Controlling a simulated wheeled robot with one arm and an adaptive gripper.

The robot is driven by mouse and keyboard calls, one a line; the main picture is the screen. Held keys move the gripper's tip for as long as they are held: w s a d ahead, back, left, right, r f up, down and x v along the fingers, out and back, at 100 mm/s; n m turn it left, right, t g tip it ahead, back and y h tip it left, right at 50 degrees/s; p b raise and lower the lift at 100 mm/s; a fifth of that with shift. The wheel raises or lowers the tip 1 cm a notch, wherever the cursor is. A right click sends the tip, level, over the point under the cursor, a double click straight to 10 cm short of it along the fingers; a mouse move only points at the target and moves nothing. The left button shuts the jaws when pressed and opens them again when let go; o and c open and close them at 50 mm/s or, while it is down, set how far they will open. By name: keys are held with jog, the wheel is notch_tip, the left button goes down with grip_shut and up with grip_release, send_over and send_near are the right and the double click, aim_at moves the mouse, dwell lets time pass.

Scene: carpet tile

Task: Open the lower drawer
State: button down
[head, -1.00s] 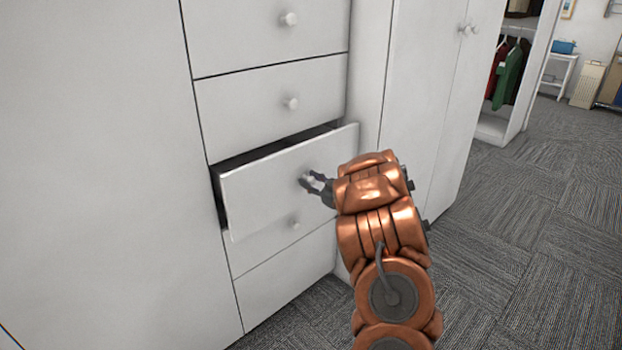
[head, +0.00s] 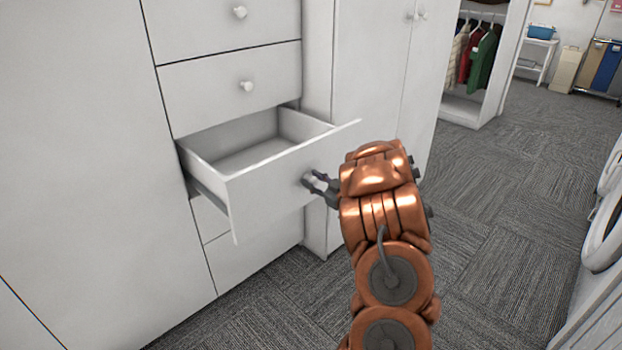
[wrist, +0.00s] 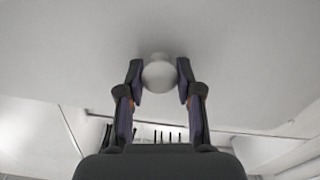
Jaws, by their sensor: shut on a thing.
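A white drawer (head: 268,190) is pulled well out of the cabinet, and its visible interior is empty. My gripper (head: 314,183) is at the front of this drawer. In the wrist view, its two dark fingers (wrist: 159,80) are on either side of the round white knob (wrist: 159,76), shut on it. In the head view, the fingers mostly hide the knob. Another closed white front (head: 210,218) shows partly below the open drawer, which hides most of it.
A tall closed cabinet (head: 375,80) stands to the right. Grey carpet (head: 490,220) is clear to the right, up to a white appliance (head: 605,225) at the edge.

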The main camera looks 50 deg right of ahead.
jog(key=shift+s+f, duration=0.1)
jog(key=shift+s, duration=0.45)
jog(key=c, duration=0.7)
grip_release()
jog(key=shift+c, duration=0.2)
jog(key=shift+s, duration=0.1)
jog(key=s, duration=1.1)
jog(key=shift+s, duration=0.35)
jog(key=shift+a, duration=0.1)
